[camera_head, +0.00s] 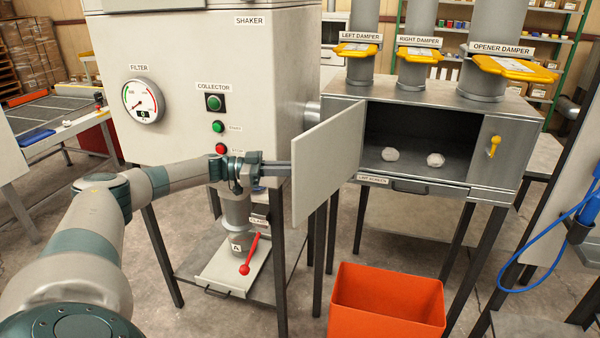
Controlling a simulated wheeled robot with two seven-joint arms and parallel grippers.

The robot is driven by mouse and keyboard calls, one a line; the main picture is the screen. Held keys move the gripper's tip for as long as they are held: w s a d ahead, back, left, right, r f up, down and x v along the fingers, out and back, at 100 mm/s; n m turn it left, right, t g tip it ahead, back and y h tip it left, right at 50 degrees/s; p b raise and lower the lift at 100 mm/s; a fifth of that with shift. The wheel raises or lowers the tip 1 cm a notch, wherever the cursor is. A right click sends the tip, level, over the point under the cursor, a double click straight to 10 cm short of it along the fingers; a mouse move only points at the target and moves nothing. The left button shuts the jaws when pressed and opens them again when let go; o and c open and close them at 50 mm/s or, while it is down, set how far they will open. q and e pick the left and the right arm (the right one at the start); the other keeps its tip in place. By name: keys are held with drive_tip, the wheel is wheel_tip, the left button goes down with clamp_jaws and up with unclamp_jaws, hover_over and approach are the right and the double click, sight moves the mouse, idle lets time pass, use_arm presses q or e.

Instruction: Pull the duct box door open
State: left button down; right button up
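The duct box (410,100) is a grey metal box on legs at the right, with its front open onto a dark inside. Its door (328,160) is a pale flat panel that stands swung out from the box's left side. Two whitish lumps lie inside the box near the front. My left gripper (288,170) comes in from the left, and its fingers reach the door's outer left edge. The frame does not show clearly whether they are closed on it. My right gripper is not in view.
The white shaker cabinet (215,50) stands left of the door, with a gauge and buttons. An orange bin (385,305) stands on the floor below the box. Yellow damper handles (355,50) sit above it. A blue hose hangs at the right.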

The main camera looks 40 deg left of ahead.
use_arm(q)
drive_tip(key=shift+a+r, duration=0.1)
idle(0.3)
drive_tip(key=c, duration=1.9)
unclamp_jaws()
drive_tip(key=shift+w, duration=0.1)
drive_tip(key=shift+o, duration=0.2)
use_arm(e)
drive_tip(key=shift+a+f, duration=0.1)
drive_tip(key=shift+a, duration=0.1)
